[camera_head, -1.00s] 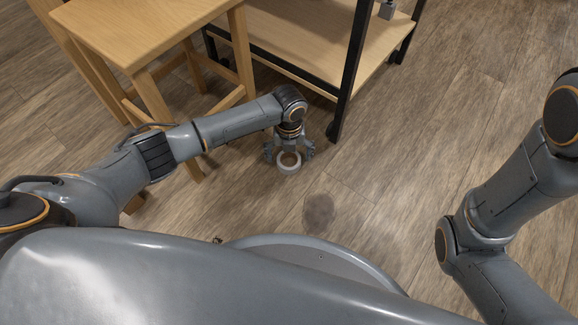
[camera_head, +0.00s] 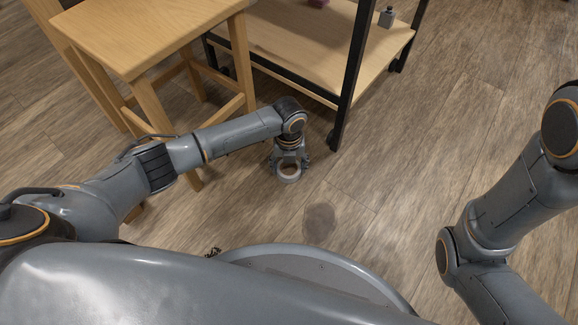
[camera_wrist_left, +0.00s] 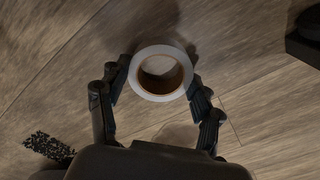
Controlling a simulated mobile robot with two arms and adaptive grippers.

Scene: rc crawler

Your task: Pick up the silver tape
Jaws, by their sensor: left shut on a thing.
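The silver tape (camera_head: 289,174) is a ring-shaped roll with a pale grey outside and a brown inner core. It shows in full in the left wrist view (camera_wrist_left: 161,73), between the two fingers. My left gripper (camera_head: 289,168) points down near the floor and is shut on the tape, with a finger against each side of it. In the left wrist view the left gripper (camera_wrist_left: 157,92) has its fingers at the roll's left and right edges. I cannot tell whether the tape touches the floor. My right arm shows at the right, but its gripper is out of view.
A wooden stool (camera_head: 150,45) stands at the upper left. A black-framed shelf cart (camera_head: 300,45) stands behind the left gripper, its caster (camera_head: 335,138) close by. A small grey bottle (camera_head: 386,17) is on its shelf. The wooden floor (camera_head: 390,165) is clear to the right.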

